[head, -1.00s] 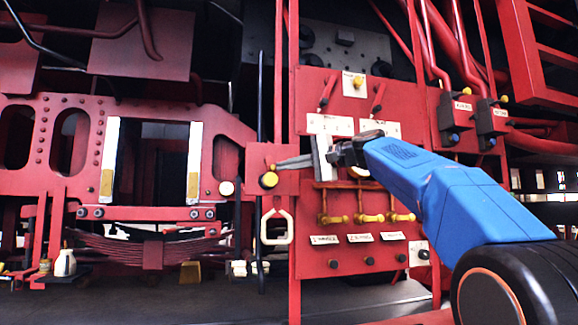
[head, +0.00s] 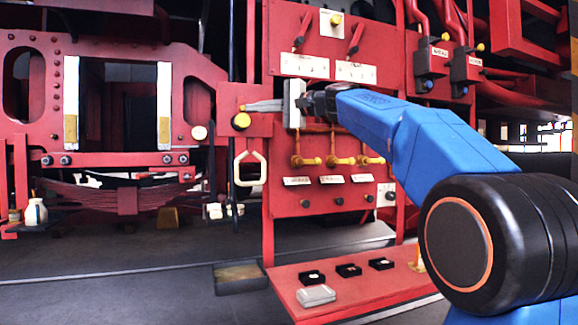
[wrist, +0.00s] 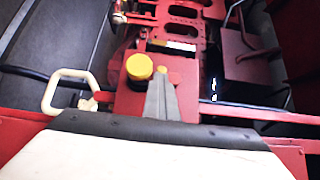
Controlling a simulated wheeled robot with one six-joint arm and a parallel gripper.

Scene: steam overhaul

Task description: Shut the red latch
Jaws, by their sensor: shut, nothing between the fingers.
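My gripper (head: 247,107) is shut and empty, its grey fingers pointing left from a white body. The fingers also show in the wrist view (wrist: 160,85), pointing away from me. Their tips are close to a yellow knob (head: 241,121) on a red plate (head: 229,98); in the wrist view the knob (wrist: 139,67) is just left of the tips. I cannot tell whether they touch the plate. Two red levers, left (head: 302,32) and right (head: 356,40), slant on the red panel above my gripper. I cannot tell which red part is the latch.
A cream loop handle (head: 250,168) hangs below the knob. Several yellow valve handles (head: 341,160) stick out under my gripper. A red shelf (head: 350,292) with small black boxes stands lower down. Dark floor (head: 120,265) lies open at left.

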